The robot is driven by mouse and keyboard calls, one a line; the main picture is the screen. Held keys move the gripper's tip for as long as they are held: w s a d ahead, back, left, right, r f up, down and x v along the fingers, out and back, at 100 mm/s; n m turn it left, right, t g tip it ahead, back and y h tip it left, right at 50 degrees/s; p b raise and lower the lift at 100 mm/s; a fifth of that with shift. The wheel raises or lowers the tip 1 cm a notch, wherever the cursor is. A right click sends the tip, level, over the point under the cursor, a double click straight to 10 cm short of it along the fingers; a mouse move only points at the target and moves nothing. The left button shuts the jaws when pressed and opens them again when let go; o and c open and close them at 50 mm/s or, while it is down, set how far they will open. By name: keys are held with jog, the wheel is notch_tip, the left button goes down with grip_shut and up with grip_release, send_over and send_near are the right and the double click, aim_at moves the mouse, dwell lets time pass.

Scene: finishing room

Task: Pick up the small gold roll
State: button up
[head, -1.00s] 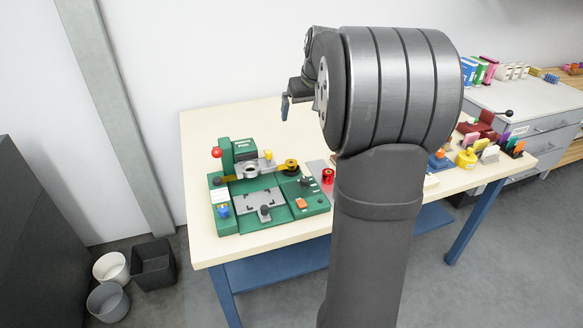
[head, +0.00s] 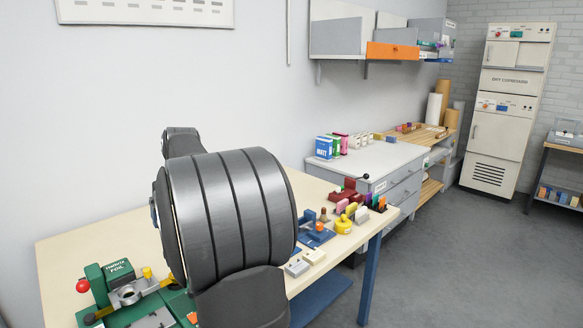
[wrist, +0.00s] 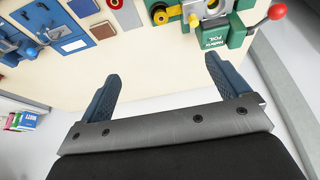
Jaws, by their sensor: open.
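A small yellow-gold roll with a dark centre (wrist: 160,15) shows at the top of the wrist view, at the side of the green foil machine (wrist: 225,35). It looks like the gold roll, but its fine detail is too small to tell. A red roll (wrist: 115,3) is to its left, cut by the frame edge. My gripper (wrist: 161,68) is open and empty, with bare tabletop between the blue fingers, apart from the roll. In the head view the machine (head: 122,290) shows at lower left; my arm hides the gripper, and I see no gold roll there.
The pale table (head: 70,250) is clear at its back left. Blue fixtures (head: 312,235), a yellow pot (head: 343,224) and a red stamp tool (head: 348,193) stand at its right. A grey drawer cabinet (head: 385,165) adjoins beyond.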

jog(key=c, duration=0.5)
jog(key=w+a+f+n+g+h, duration=0.3)
jog(key=w+a+f+n, duration=0.2)
jog(key=w+a+f, duration=0.45)
jog(key=f, duration=1.8)
jog(key=shift+s+d+f, duration=0.1)
jog(key=shift+s+f, duration=0.1)
